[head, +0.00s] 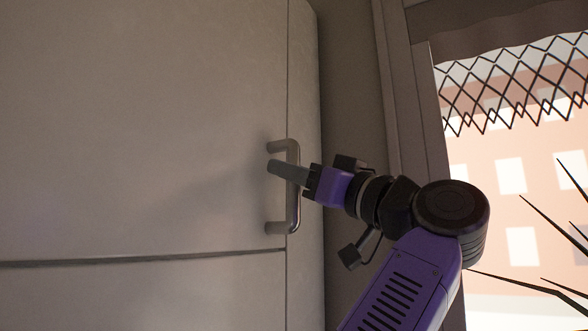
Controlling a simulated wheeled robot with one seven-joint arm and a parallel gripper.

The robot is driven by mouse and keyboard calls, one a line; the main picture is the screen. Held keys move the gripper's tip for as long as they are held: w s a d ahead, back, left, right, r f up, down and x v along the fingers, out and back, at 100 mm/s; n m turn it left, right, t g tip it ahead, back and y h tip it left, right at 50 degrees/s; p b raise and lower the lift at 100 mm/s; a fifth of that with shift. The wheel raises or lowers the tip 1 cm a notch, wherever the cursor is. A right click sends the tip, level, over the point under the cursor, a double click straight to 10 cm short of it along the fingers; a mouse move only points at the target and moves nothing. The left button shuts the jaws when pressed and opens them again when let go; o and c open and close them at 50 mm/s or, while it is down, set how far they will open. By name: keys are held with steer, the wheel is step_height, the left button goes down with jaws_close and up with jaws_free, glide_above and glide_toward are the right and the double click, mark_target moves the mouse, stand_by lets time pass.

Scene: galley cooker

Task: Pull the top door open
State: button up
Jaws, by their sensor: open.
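The top door (140,120) is a large pale flat panel filling the left of the head view. It looks shut, with a horizontal seam along its lower edge. A grey metal bar handle (291,215) stands upright near its right edge. My purple and black gripper (275,168) comes in from the right at the handle's height. Its grey fingers reach across the handle toward the door face. The jaws are open. Whether the bar sits between the fingers, or touches them, I cannot tell from this angle.
Another pale panel (150,295) lies below the seam. To the right are a dark wall strip (350,80) and a window (510,180) with a lattice-trimmed curtain (515,80). Thin dark plant leaves (545,290) reach in at the lower right.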

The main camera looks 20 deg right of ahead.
jaws_close()
stand_by(1.4)
